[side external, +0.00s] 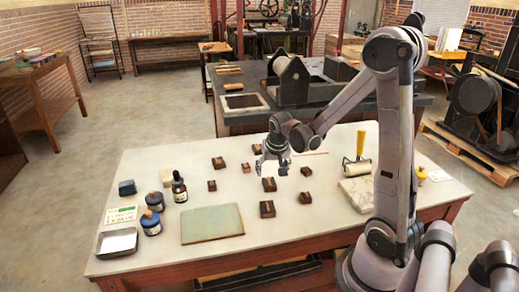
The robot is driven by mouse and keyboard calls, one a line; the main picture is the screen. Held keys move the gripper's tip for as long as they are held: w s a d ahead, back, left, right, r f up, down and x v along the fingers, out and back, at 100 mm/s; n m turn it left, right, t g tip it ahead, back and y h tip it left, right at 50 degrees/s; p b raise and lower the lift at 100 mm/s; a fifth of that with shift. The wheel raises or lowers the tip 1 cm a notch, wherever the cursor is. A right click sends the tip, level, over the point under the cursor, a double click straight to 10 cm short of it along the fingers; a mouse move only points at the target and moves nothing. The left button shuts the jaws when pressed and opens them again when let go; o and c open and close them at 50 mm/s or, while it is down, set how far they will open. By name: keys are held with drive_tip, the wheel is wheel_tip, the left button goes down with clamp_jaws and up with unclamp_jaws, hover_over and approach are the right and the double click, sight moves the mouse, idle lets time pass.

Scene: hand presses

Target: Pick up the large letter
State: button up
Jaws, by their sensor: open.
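Several small dark-brown blocks, apparently letter blocks, lie spread over the middle of the pale worktable (165,165). The block nearest the front (267,209) looks among the biggest. Other fairly big ones are a block below my gripper (269,184), one to the right (305,198) and one at the back left (219,163). Smaller blocks lie at the left (212,186) and at the right (306,171). Their faces are too small to read, so I cannot tell which is the large letter. My gripper (274,169) is open and empty, pointing down above the blocks.
A green mat (212,224) lies at the front. Ink jars (151,222), a dropper bottle (179,187) and a white tray (117,242) stand at the left. A yellow-handled roller (358,160) and a stone slab (357,191) are at the right. A press (291,82) stands behind.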

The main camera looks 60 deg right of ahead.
sight(269, 182)
drive_tip(key=shift+x, duration=3.7)
drive_tip(key=c, duration=1.2)
